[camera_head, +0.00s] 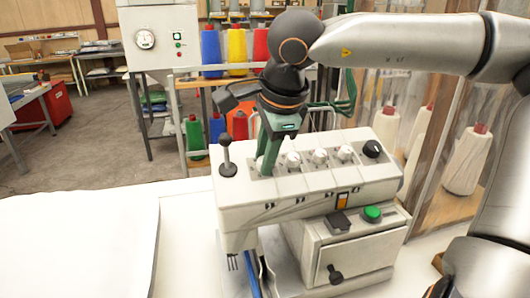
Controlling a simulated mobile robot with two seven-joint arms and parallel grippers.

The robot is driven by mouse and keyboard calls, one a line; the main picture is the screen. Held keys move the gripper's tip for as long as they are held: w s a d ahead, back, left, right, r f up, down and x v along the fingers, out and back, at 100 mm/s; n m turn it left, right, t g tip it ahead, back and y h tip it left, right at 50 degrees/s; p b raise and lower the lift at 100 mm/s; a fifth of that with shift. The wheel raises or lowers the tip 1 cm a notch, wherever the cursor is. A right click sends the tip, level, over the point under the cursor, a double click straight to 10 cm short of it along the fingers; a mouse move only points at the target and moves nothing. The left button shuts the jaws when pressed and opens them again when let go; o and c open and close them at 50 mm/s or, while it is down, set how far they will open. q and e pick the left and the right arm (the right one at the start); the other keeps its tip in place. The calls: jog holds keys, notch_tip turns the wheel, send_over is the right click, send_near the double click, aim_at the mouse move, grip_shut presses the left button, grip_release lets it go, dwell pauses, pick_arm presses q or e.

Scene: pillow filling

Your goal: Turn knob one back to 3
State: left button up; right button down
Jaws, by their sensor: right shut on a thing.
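The machine's control panel (330,180) is a light grey box with a row of knobs on its sloped top. My right gripper (266,168) reaches down from above with green fingers, shut at the left end of the knob row. Knob one is hidden behind the fingers, so its setting cannot be read. White knobs (293,159), (320,156) and (345,153) stand to the right of the fingers, with a black knob (372,149) at the row's right end. My left gripper is not in view.
A black lever (227,157) stands upright just left of my right gripper. Below the panel are a green button (372,213) and a small grey box with a dark handle (335,274). A white table surface (185,245) lies to the left. Coloured thread cones (237,46) stand behind.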

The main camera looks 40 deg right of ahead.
dwell(0.4)
jog(key=c, duration=0.7)
grip_release()
jog(key=shift+o, duration=0.2)
jog(key=v, duration=1.2)
jog(key=shift+r, duration=0.25)
jog(key=shift+s, duration=0.15)
